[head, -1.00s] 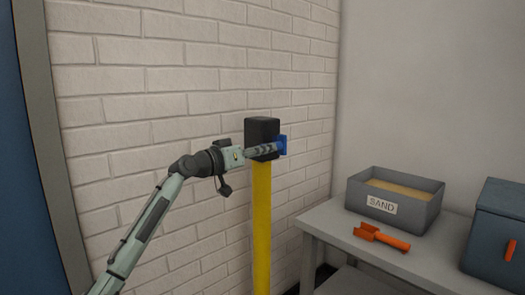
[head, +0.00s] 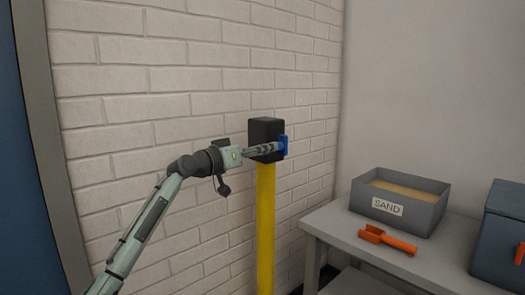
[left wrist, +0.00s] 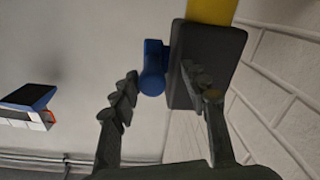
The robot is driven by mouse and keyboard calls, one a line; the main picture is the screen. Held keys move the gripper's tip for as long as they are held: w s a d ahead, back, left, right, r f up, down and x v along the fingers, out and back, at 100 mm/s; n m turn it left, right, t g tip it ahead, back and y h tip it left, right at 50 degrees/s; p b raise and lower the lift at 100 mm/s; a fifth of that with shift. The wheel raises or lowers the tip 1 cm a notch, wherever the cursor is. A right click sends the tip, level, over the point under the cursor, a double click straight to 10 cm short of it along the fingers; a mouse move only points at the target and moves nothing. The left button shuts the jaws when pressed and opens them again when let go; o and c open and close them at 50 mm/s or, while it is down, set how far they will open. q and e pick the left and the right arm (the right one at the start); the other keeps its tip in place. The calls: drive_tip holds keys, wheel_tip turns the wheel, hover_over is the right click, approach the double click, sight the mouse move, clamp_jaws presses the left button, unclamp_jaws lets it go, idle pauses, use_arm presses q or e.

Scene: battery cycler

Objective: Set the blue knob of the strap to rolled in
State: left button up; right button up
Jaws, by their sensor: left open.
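The strap's dark box (head: 266,129) tops a yellow post (head: 265,215) near the white brick wall. The blue knob (head: 284,145) is on the box's right side, partly behind the fingertips in the head view. My left gripper (head: 272,149) reaches across the front of the box to the knob. In the left wrist view its fingers (left wrist: 160,80) are open. The blue knob (left wrist: 152,75) shows between them, with one finger to its left and the other in front of the dark box (left wrist: 208,60). I cannot tell whether either finger touches. My right gripper is not in view.
A grey table (head: 335,222) stands at the right, with a sand box (head: 420,207), an orange scoop (head: 388,240) and a dark blue-grey box (head: 495,245) on it. The wall (head: 150,80) is close behind the post. Free space lies between post and table.

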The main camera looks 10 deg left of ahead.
use_arm(q)
drive_tip(key=shift+d, duration=0.1)
drive_tip(key=shift+s, duration=0.2)
drive_tip(key=v, duration=1.1)
drive_tip(key=shift+s+a, duration=0.25)
drive_tip(key=shift+a, duration=0.1)
